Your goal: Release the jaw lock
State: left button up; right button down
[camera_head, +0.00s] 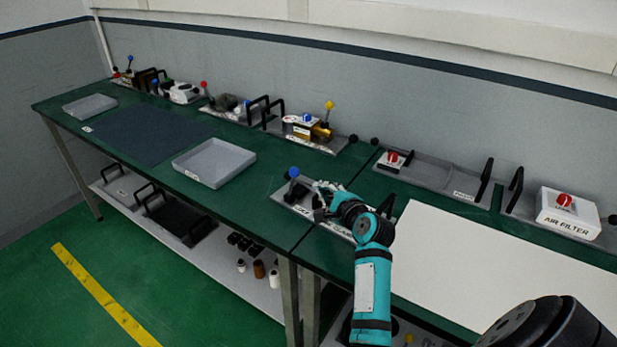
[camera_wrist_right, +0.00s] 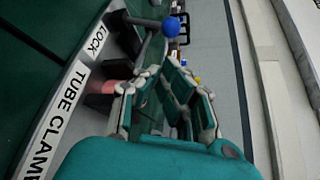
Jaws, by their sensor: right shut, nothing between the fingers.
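The tube clamp, a grey plate (camera_head: 283,196) with black parts, lies at the front edge of the green bench. Its lock lever has a blue ball (camera_head: 293,172), and the ball also shows in the right wrist view (camera_wrist_right: 171,27) near a LOCK label (camera_wrist_right: 96,38). A pinkish piece (camera_wrist_right: 105,86) sits among the clamp's black parts. My right gripper (camera_head: 322,194) is shut and empty, over the clamp. In the head view it is right of the blue ball, apart from it. It partly hides the clamp. My left gripper is out of view.
An air filter box (camera_head: 568,214) with a red knob and a grey plate (camera_head: 433,176) with another red knob stand at the back right. A white sheet (camera_head: 470,260) covers the front right. A grey tray (camera_head: 214,163) lies left of the clamp. Several fixtures with levers line the wall.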

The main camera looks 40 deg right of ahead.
aim_at(292, 181)
jog(key=x, duration=0.5)
jog(key=shift+w+p, duration=0.25)
jog(key=shift+p, duration=0.05)
jog(key=x, duration=0.3)
jog(key=shift+w+d+f, duration=0.15)
jog(key=shift+w+f, duration=0.05)
jog(key=shift+w, duration=0.45)
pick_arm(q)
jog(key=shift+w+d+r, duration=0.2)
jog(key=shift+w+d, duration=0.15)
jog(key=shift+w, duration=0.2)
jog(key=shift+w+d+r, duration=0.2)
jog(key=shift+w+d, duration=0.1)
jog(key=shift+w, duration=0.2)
pick_arm(e)
jog(key=shift+f, duration=0.1)
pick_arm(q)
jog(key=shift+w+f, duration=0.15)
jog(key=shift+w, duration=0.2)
pick_arm(e)
jog(key=shift+n, duration=0.3)
